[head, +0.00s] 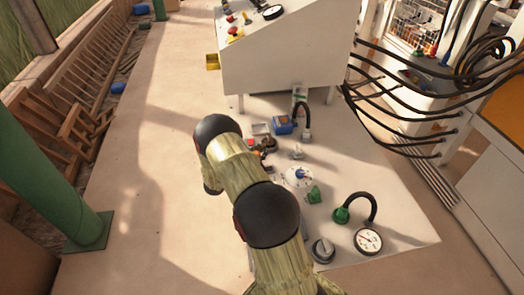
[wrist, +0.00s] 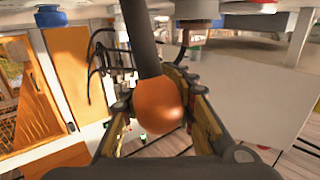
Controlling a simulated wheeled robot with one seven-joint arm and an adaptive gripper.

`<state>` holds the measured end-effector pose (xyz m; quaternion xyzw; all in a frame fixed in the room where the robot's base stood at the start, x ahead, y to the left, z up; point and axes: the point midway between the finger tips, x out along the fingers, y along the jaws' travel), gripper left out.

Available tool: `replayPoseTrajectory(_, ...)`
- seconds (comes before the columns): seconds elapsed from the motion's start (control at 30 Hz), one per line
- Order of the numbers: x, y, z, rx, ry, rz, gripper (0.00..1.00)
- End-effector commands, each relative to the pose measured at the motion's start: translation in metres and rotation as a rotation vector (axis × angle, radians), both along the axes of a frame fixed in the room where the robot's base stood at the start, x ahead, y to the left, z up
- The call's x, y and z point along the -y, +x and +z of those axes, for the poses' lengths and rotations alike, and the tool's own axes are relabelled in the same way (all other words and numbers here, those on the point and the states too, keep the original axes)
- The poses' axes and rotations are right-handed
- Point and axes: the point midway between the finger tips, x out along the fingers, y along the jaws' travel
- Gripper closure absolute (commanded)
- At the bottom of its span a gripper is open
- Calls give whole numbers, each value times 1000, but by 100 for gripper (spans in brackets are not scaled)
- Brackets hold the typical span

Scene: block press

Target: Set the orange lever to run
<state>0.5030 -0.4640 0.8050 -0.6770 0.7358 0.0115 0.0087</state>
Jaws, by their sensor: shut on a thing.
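The orange lever shows in the wrist view as a round orange knob (wrist: 163,108) on a dark grey shaft (wrist: 141,40). My gripper (wrist: 155,92) has a finger on each side of the knob and is shut on it. In the head view, my arm covers much of that area, and the gripper (head: 264,152) shows only in part beyond my arm, over the white panel (head: 400,232). The lever's base and any run marking cannot be made out.
The panel also carries a gauge (head: 368,241), a green fitting with a black hose (head: 341,214), a round dial with a blue centre (head: 299,175) and a blue block (head: 283,125). A white console (head: 285,65) stands behind. Black cables (head: 395,100) hang at right.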

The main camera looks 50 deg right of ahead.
Motion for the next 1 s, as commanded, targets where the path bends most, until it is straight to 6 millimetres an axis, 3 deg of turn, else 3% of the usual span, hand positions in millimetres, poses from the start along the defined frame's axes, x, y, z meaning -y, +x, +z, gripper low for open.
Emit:
replayPoseTrajectory(0.33,22,-22,4,141,173,-6,100)
replayPoseTrajectory(0.8,55,-50,-16,378,455,-6,100)
replayPoseTrajectory(1.0,61,-56,-26,394,477,-6,100)
